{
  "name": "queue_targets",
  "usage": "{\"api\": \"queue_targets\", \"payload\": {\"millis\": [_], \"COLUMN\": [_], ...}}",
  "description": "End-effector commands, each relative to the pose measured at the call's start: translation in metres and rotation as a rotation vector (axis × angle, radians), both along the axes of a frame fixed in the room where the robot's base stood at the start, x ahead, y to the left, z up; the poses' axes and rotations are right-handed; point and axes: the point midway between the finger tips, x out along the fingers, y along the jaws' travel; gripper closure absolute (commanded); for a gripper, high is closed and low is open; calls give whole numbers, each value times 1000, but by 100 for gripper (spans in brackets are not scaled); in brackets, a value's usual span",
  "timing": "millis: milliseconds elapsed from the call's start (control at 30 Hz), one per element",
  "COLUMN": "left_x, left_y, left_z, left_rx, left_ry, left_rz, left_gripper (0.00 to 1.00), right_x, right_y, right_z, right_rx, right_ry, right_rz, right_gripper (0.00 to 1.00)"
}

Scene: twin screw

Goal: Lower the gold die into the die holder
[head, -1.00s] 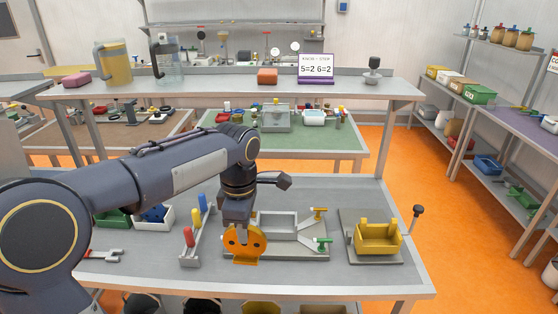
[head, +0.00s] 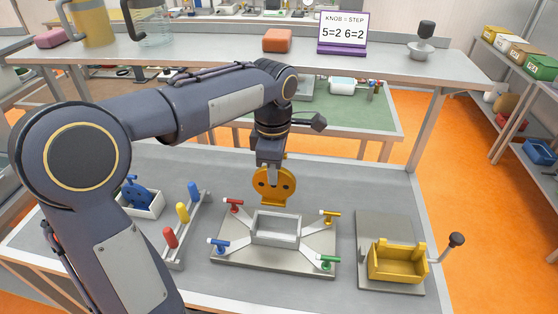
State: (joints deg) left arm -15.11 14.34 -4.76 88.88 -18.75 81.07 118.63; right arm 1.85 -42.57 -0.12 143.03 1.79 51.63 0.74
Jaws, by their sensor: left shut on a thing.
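The gold die (head: 274,186) is a flat orange-gold plate with two holes and a rounded outline, and it hangs upright. My left gripper (head: 272,170) points down and is shut on its top edge. The die holder (head: 276,239) looks to be the pale grey open rectangular frame on a plate at the table's middle. The die is raised clear of it, just over its back edge in the picture; the exact height is hard to tell. Red, yellow, blue and green clamp handles stand at the frame's corners. My right gripper is not in view.
A yellow open cradle (head: 397,264) with a black-knobbed lever (head: 456,240) stands to the right. A rack with blue, yellow and red handles (head: 182,212) stands left, beside a white bin (head: 149,204) holding a blue part. A shelf (head: 360,65) runs behind.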

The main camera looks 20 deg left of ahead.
Motion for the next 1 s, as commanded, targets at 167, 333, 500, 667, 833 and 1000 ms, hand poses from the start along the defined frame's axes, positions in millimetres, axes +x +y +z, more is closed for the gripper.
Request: {"api": "queue_targets", "payload": {"millis": [167, 333, 500, 667, 833, 1000], "left_x": [0, 0, 0, 0, 0, 0], "left_y": [0, 0, 0, 0, 0, 0], "left_z": [-9, -22, -37, -50, -61, -64], "left_rx": [-1, -1, -1, -1, -1, -1], "left_ry": [-1, -1, -1, -1, -1, -1], "left_rz": [0, 0, 0, 0, 0, 0], "left_gripper": [100, 100, 100, 100, 100, 100], "right_x": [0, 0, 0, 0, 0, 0], "right_y": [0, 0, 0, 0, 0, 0], "right_z": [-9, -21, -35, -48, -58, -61], "right_rx": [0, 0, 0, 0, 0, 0], "right_ry": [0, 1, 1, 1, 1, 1], "right_rz": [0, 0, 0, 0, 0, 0], "right_gripper": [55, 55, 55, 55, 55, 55]}}
